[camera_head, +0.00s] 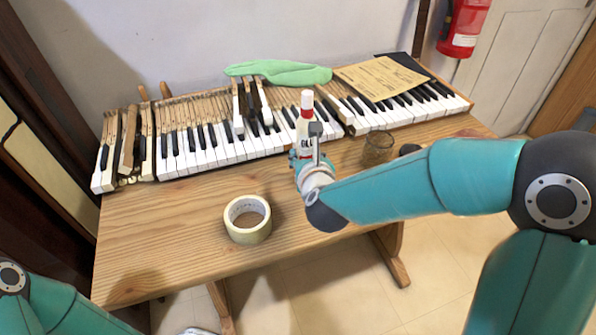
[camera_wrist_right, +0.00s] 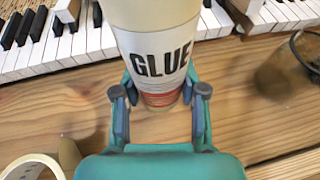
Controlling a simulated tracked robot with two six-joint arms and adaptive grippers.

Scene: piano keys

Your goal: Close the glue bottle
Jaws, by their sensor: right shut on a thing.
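The glue bottle (camera_head: 306,136) stands upright at the front of the piano keys, with a red part and a white tip on top. In the right wrist view, the bottle (camera_wrist_right: 160,50) shows its GLUE label and a red band low down; its top is cut off. My right gripper (camera_wrist_right: 160,96) is shut around the lower part of the bottle, one finger on each side. In the head view, my right gripper (camera_head: 308,158) partly hides the bottle. I cannot tell whether the white tip is a separate cap. My left gripper is out of view; only its arm shows at lower left.
A tape roll (camera_head: 247,219) lies on the wooden table (camera_head: 160,235) in front. A glass jar (camera_head: 378,148) stands right of the bottle. The table's left front is clear.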

